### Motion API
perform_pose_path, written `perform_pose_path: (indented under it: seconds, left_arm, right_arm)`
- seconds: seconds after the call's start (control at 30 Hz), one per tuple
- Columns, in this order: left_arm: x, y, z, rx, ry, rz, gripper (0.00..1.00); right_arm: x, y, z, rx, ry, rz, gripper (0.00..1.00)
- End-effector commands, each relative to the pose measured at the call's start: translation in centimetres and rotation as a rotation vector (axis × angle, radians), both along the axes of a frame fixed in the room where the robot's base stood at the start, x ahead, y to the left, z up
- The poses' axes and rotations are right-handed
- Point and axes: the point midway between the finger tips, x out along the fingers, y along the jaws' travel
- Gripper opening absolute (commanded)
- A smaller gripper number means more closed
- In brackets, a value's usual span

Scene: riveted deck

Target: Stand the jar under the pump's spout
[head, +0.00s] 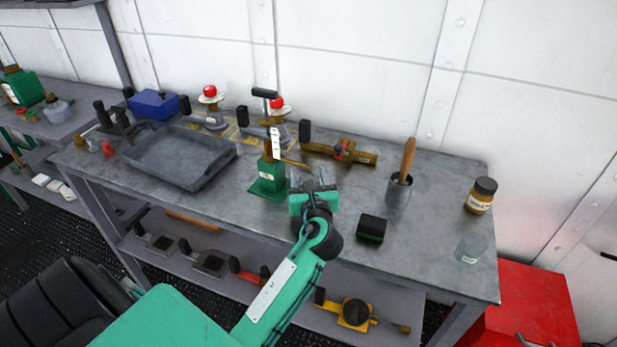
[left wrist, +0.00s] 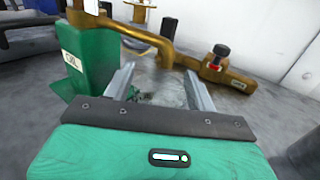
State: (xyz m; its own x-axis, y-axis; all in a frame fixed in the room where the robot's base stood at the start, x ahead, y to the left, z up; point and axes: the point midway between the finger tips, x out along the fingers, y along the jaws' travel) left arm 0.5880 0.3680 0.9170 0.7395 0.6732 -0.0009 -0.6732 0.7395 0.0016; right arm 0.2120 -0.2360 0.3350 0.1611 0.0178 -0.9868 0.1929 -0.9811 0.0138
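The green pump (head: 267,178) with an oil label stands on the bench, and its brass spout (left wrist: 145,33) curves to the right. My left gripper (head: 319,184) is just right of the pump, low over the bench. Its fingers (left wrist: 160,88) stand apart on either side of a clear glass jar (left wrist: 172,92), which shows faintly and seems gripped. The spout's end appears close to the jar; I cannot tell whether it is right above the mouth. The jar's base is hidden by the gripper. My right gripper is out of view.
A brass valve piece (head: 345,151) lies behind. A black-and-green block (head: 371,228), a pot with a wooden-handled tool (head: 398,190), an amber jar (head: 480,197) and another clear glass (head: 470,248) stand to the right. A grey tray (head: 180,157) is left of the pump.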

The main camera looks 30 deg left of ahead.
Motion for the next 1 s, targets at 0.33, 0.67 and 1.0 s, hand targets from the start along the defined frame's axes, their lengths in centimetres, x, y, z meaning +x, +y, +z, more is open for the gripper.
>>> perform_pose_path:
  seconds: [0.33,0.67,1.0]
  left_arm:
    - [0.0,0.0,0.1,-0.001,-0.001,0.000,0.69]
    - [-3.5,-3.2,0.0,-0.003,0.000,-0.001,0.69]
    - [-8.1,-7.3,0.1,-0.001,0.000,0.000,0.69]
  right_arm:
    - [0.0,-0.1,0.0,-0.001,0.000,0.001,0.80]
    - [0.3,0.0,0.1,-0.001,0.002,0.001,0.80]
    - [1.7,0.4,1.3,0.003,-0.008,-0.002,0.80]
